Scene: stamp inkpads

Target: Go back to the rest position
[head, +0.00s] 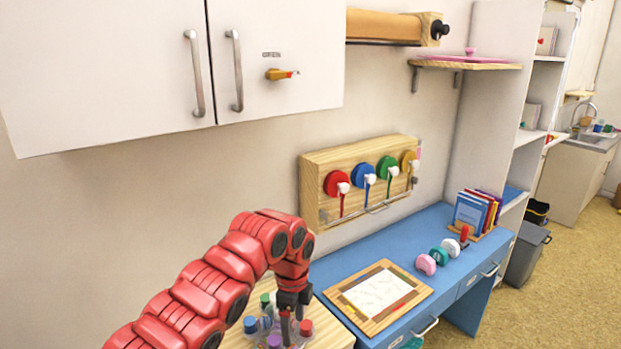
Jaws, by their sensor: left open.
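My left gripper (294,308) is at the lower middle of the head view, at the end of my red segmented arm, pointing down. Its dark fingers are open, close above or among the stamps on the wooden top (330,334). A red-topped stamp (305,328) shows just right of the fingers, a blue-topped one (250,325) to the left and a purple-topped one (274,341) below. I cannot tell whether the fingers touch any of them. My arm hides part of this group. My right gripper is not in view.
The blue desk (445,285) bears a wood-framed board (378,296), small round pads such as a pink one (426,265), and books (472,212). A wooden wall rack (320,162) with coloured discs is behind. A white cabinet (110,60) hangs above my arm.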

